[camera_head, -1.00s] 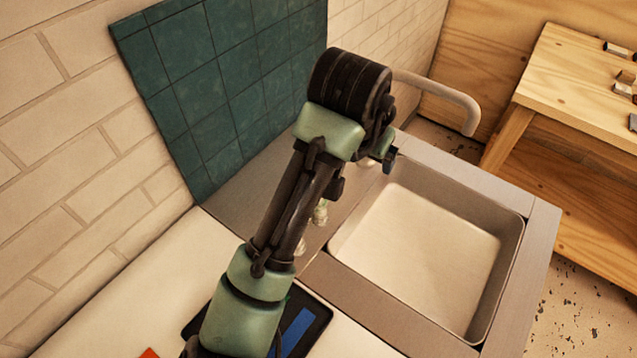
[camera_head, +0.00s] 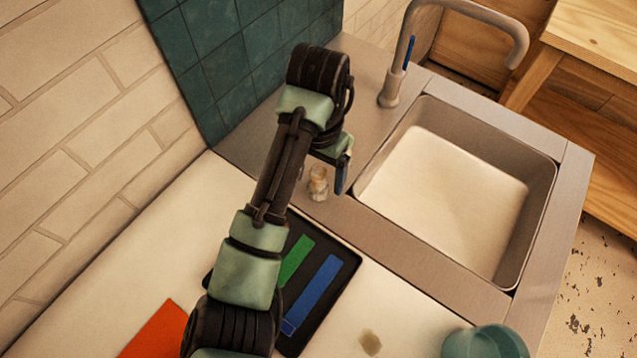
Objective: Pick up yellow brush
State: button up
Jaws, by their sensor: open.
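I cannot make out a yellow brush in the head view. My gripper (camera_head: 341,178) hangs at the end of my arm, over the metal ledge left of the sink. It is open, and I see nothing held in it. Its fingers are small and partly hidden by my wrist. A small pale tan object (camera_head: 318,184) stands upright just left of the gripper, apart from it in the picture. My arm covers part of the counter behind it.
The sink basin (camera_head: 440,195) is empty, with a curved tap (camera_head: 390,90) behind it. A black tray (camera_head: 345,268) holds a green strip (camera_head: 296,260) and a blue strip (camera_head: 318,290). An orange sheet (camera_head: 157,332) and a teal cup (camera_head: 484,343) lie nearer. A tiled wall stands left.

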aim_at(318, 184)
jog(key=shift+f, duration=1.85)
grip_shut()
